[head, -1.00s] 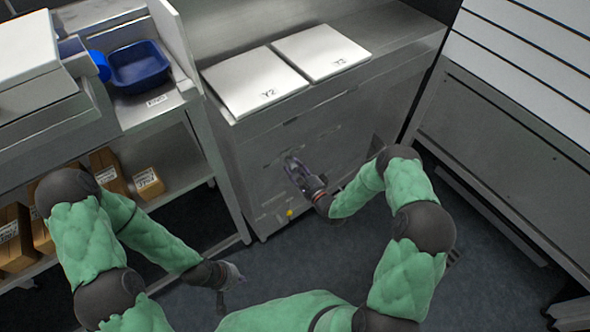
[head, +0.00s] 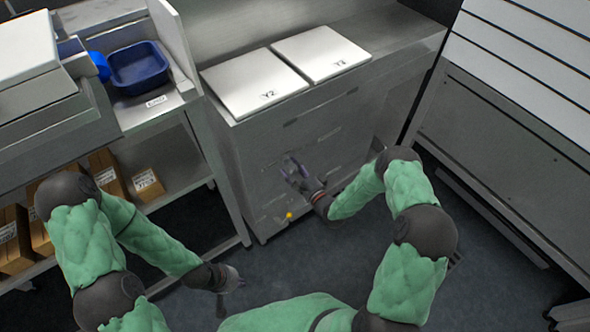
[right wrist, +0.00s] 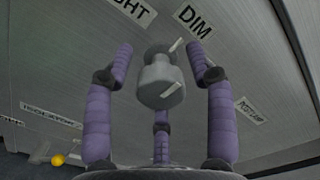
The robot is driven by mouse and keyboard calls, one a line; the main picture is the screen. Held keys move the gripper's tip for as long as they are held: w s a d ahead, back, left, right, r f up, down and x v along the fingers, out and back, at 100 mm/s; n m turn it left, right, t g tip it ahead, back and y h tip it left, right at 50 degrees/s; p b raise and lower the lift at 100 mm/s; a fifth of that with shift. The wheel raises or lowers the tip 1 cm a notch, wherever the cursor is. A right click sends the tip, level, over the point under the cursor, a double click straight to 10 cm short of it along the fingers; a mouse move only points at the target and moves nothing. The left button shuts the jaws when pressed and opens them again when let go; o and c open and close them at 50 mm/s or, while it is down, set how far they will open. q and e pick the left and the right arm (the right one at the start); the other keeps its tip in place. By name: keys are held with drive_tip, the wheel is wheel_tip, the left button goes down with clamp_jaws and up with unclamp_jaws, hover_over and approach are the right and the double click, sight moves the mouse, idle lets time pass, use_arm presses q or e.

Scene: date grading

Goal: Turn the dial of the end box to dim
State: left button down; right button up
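The end box is the grey metal cabinet (head: 345,140) under two white lids. Its dial (right wrist: 160,82), a grey knob with white marks, shows in the right wrist view. A DIM label (right wrist: 195,20) is above and right of the knob, and a label ending in "HT" (right wrist: 136,8) is above and left. My right gripper (head: 292,168) is at the box front. Its purple fingers (right wrist: 160,55) are spread around the knob, with visible gaps on both sides. My left gripper (head: 238,281) hangs low, away from the box; its fingers are too small to judge.
A yellow knob (head: 289,216) sits low on the front, left of my right gripper. Shelving with cartons (head: 147,184) and a blue tray (head: 139,66) stand left. A grey bench (head: 510,150) stands right. Open floor lies before the box.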

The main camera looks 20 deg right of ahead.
drive_tip(key=shift+a, duration=0.1)
drive_tip(key=shift+s+f, duration=0.1)
drive_tip(key=shift+f, duration=0.05)
drive_tip(key=shift+s+d, duration=0.15)
drive_tip(key=shift+d, duration=0.05)
drive_tip(key=v, duration=1.1)
drive_tip(key=shift+s, duration=0.25)
